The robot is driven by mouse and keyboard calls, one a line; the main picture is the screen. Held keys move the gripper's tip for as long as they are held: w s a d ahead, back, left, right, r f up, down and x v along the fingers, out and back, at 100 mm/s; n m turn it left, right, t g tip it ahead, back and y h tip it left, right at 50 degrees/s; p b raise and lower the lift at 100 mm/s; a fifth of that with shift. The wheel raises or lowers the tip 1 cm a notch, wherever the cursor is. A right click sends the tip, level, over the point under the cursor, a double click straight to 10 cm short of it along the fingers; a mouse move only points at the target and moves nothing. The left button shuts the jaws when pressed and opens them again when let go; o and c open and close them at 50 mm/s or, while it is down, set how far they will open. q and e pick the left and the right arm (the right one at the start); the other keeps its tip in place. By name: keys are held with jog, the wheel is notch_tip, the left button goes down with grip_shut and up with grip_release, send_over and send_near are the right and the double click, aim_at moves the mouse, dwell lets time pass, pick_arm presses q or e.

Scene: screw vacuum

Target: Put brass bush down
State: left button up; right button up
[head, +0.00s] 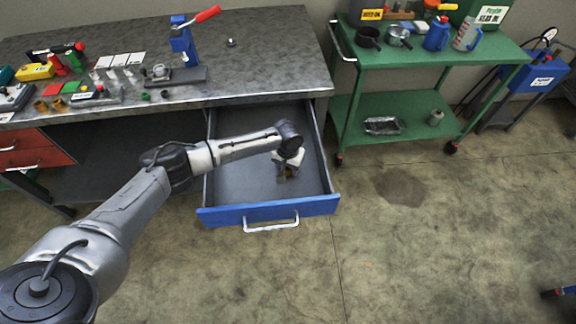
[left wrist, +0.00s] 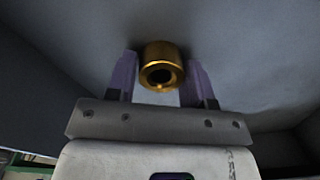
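The brass bush (left wrist: 162,66) is a short gold ring with a dark hole, seen in the left wrist view between the two fingertips. My left gripper (left wrist: 162,75) has a finger close against each side of it, and it looks gripped. In the head view, my left gripper (head: 286,172) points down inside the open drawer (head: 268,215), over its grey floor. The bush lies close to the drawer floor; whether it touches is hard to tell. My right gripper is not in view.
The drawer has a blue front and raised side walls, and its floor around the gripper is clear. The grey workbench (head: 270,60) above carries a blue press (head: 183,45) and many small parts. A green trolley (head: 435,75) stands to the right.

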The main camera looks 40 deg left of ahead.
pick_arm(q)
jog(key=shift+o, duration=1.3)
notch_tip(320, 180, up, 12)
jog(key=p, duration=0.4)
jog(key=shift+r, duration=0.2)
